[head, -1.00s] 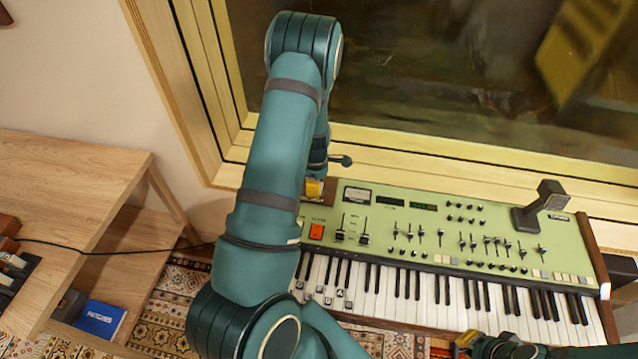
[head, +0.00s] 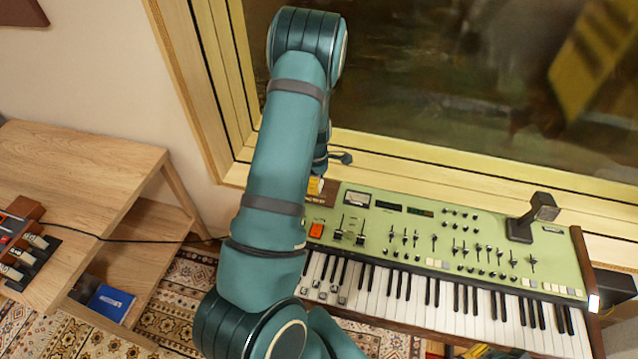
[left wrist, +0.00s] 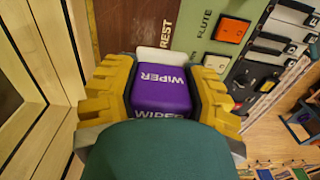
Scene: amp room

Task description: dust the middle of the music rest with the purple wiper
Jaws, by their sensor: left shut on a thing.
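The purple wiper (left wrist: 162,90), a block with WIPER printed in white, is held between the yellow fingers of my left gripper (left wrist: 160,95). A pale edge shows at its far side. Just beyond it in the left wrist view is a brown panel (left wrist: 140,24) lettered REST, beside the green keyboard panel; contact cannot be told. In the head view, my left arm hides most of the left gripper (head: 316,186) and the wiper, near the brown panel (head: 330,194) at the keyboard's left end. My right gripper (head: 474,351) is barely in view at the bottom edge.
The green keyboard (head: 440,240) has sliders, knobs and a small dark stand (head: 532,216) on its right. A window ledge (head: 480,175) runs behind it. A wooden table (head: 75,180) with pedals and a cable stands left; a blue box (head: 110,302) is below.

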